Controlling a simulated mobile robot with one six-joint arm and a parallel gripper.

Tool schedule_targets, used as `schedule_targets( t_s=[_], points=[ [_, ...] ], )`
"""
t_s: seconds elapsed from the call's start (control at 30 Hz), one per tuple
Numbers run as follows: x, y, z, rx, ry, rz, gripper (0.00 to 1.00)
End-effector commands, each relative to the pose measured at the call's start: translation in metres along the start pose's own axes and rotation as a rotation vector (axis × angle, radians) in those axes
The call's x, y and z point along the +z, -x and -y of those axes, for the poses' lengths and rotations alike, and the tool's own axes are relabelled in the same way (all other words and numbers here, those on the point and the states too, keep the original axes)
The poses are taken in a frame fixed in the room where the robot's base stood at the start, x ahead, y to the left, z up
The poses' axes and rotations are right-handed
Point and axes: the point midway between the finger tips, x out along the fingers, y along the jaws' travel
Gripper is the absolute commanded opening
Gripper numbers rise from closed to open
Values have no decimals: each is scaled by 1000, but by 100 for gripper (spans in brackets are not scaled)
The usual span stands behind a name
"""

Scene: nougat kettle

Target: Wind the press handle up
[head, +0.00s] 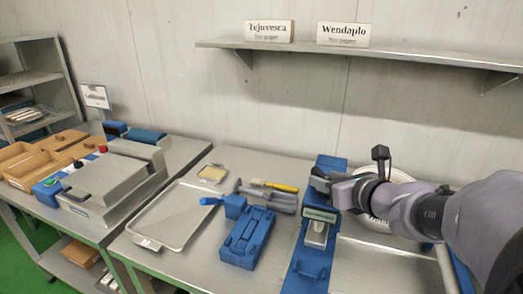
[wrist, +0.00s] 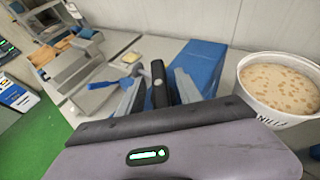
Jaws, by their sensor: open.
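The press is a tall blue frame (head: 330,163) with a blue base (head: 306,270) and a grey block in its middle, right of centre on the steel table. Its blue body (wrist: 203,62) also shows in the wrist view. My gripper (head: 318,180) is at the upper part of the press. In the wrist view, a dark upright bar (wrist: 158,82), which looks like the press handle, stands between my two open fingers. I cannot tell whether either finger touches it. In the head view my gripper hides the handle.
A white tub (wrist: 282,88) of pale nougat mix stands right of the press, partly behind my arm. Left of the press are a blue fixture (head: 248,238), a yellow-handled tool (head: 280,187) and a metal tray (head: 175,215). A shelf (head: 400,55) hangs on the wall above.

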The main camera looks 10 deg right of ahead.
Motion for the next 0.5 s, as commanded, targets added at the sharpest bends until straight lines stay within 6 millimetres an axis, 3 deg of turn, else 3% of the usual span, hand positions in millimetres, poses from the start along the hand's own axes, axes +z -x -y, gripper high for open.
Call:
schedule_targets(
  t_s=[0.23, 0.43, 0.5],
  points=[
    [0, 0, 0, 0, 0, 0, 40],
    [0, 0, 0, 0, 0, 0, 1],
    [0, 0, 0, 0, 0, 0, 0]
  ],
)
